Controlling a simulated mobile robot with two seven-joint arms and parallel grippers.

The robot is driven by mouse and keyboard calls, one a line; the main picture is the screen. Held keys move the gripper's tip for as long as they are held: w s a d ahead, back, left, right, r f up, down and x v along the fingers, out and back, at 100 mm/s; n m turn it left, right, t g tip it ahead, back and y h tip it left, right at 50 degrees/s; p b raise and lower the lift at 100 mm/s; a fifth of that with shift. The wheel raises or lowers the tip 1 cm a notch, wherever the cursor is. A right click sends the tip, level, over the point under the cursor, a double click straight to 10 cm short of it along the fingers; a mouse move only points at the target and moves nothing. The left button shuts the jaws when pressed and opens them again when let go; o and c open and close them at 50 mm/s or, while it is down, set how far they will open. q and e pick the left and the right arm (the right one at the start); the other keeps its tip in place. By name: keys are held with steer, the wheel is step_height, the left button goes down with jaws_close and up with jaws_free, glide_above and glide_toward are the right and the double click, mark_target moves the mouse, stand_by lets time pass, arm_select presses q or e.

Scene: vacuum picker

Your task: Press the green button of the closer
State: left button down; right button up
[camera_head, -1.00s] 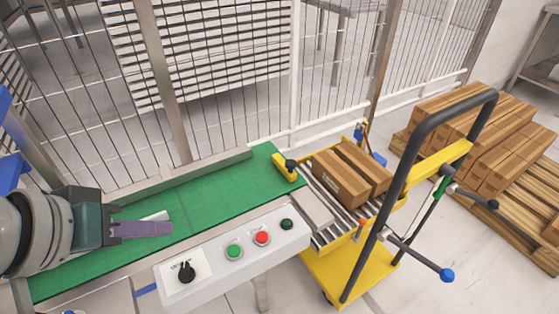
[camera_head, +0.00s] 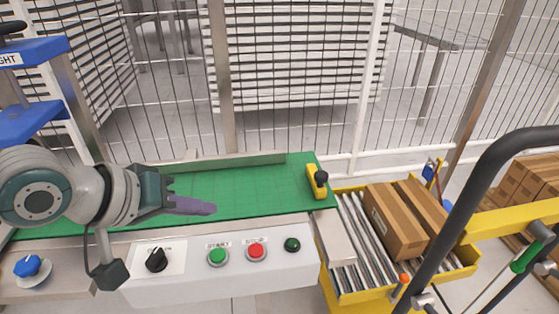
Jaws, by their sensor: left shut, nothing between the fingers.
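A white control panel (camera_head: 185,277) runs along the front of the green belt. It carries a bright green button (camera_head: 217,256) under a START label. A red button (camera_head: 256,251) sits to its right, then a dark green button (camera_head: 292,244). A black rotary knob (camera_head: 156,259) sits to the left. My left gripper (camera_head: 212,209) comes in from the left, shut and empty. Its purple-grey fingers point right over the belt, above the green button in the picture and apart from it. My right gripper is not in view.
The green belt (camera_head: 255,190) ends near a yellow piece with a black knob (camera_head: 318,181). A yellow roller cart (camera_head: 372,291) with brown boxes (camera_head: 393,220) stands at the right. A wire fence closes off the back. A blue knob (camera_head: 27,265) is at lower left.

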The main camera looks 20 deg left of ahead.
arm_select(q)
steer(key=b, duration=0.8)
glide_above(213, 260)
step_height(213, 260, down, 8)
steer(key=shift+r, duration=0.15)
steer(key=shift+f+b, duration=0.35)
steer(key=shift+f, duration=0.2)
steer(key=shift+f, duration=0.1)
stand_by(1.0)
steer(key=shift+f, duration=0.35)
